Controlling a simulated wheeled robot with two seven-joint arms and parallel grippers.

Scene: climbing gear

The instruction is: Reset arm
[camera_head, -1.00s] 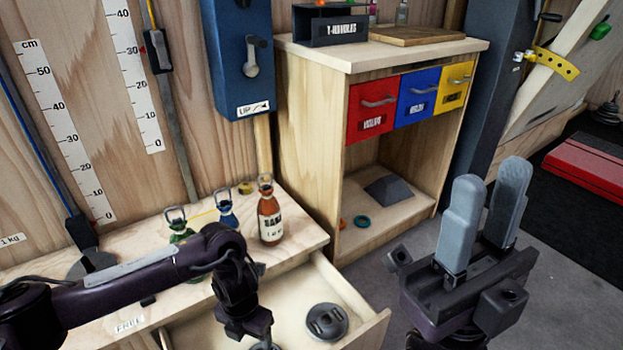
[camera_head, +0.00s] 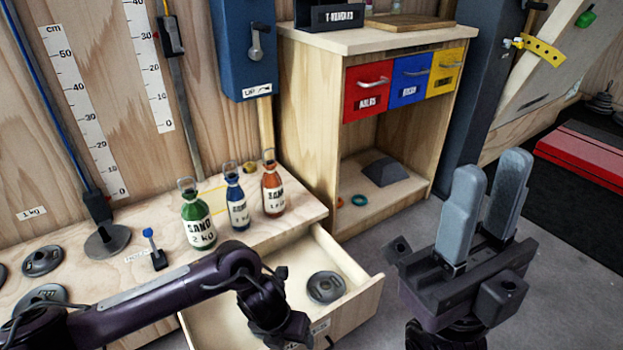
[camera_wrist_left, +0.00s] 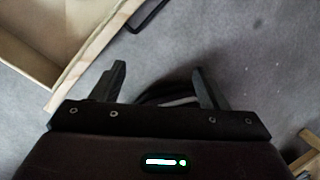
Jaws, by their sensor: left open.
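My left arm comes in from the left in the head view, with its wrist low in front of the open drawer (camera_head: 360,300). Its fingers are not clear there. In the left wrist view my left gripper (camera_wrist_left: 158,82) is open and empty, with its two fingers apart above the grey floor. A wooden corner shows at the upper left of that view. My right gripper (camera_head: 487,195) stands at the right of the head view, fingers pointing up, open with a narrow gap and nothing between them.
Green (camera_head: 198,222), blue (camera_head: 237,208) and orange (camera_head: 273,193) sand bottles stand on the wooden bench. A dark disc (camera_head: 325,287) lies in the open drawer. A cabinet with red (camera_head: 367,102), blue and yellow drawers stands behind.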

